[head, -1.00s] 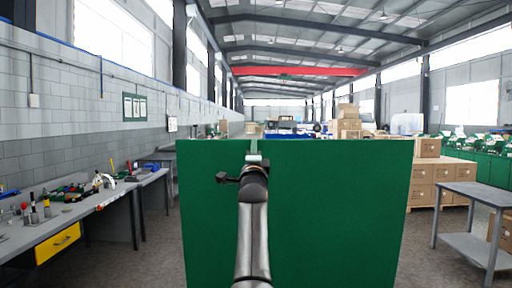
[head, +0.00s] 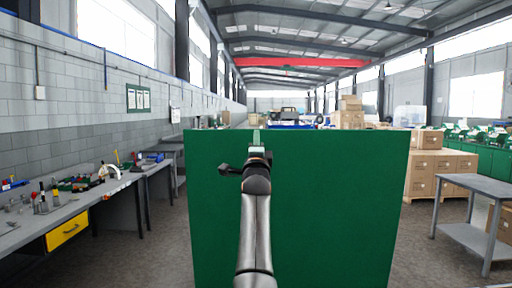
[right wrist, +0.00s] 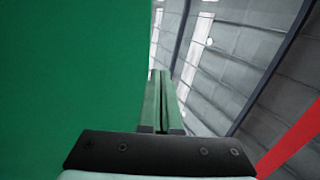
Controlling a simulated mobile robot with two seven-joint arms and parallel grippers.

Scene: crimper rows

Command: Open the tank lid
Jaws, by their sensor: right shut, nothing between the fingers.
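A large flat green panel (head: 330,200), which I take to be the tank lid, stands nearly upright in the middle of the head view. It hides what lies behind it, and no tank body shows. My right gripper (head: 257,138) is in front of the panel, near its top edge and left of its middle. In the right wrist view, the right gripper (right wrist: 160,78) is shut and empty, with the green panel (right wrist: 70,70) close along its left side. I cannot tell whether they touch. My left gripper is not in view.
A workbench (head: 85,205) with tools and a yellow drawer (head: 67,234) runs along the left wall. A grey table (head: 475,185) and stacked cartons (head: 440,170) stand at the right. Floor is free on both sides of the panel.

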